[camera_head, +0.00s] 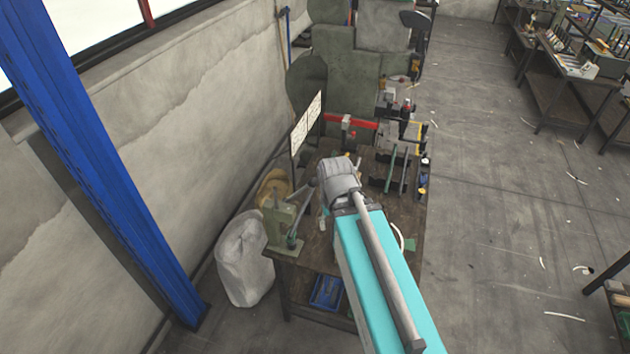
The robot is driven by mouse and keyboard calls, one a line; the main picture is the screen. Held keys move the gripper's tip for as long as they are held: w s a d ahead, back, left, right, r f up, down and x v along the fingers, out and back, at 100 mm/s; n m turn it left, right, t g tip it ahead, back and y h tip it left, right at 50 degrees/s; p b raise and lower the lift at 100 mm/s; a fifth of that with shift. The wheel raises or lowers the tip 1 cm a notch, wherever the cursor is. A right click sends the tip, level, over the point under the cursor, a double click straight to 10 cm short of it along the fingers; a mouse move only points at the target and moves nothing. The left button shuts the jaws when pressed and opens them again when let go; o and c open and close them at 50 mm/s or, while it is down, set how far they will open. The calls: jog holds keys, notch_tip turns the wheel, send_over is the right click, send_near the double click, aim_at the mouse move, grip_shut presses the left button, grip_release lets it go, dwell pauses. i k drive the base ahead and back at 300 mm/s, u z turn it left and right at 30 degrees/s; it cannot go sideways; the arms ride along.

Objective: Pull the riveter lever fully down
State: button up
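The riveter (279,222) is a small grey-green press at the near left corner of the wooden workbench (310,262). Its dark lever (301,207) appears to slant up and to the right from the press head. My arm reaches in from the lower right, and its grey wrist (341,180) is over the bench, to the right of the riveter. My gripper (316,186) is small and partly hidden by the wrist, close to the upper end of the lever. I cannot tell whether it touches the lever or whether its fingers are open or shut.
A white sack (244,262) stands on the floor left of the bench. A large green machine (345,75) and a red-barred tool (350,122) stand behind. Open floor lies to the right.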

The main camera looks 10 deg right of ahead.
aim_at(312, 182)
jog(key=u, duration=0.25)
jog(key=i, duration=0.75)
jog(key=z, duration=1.25)
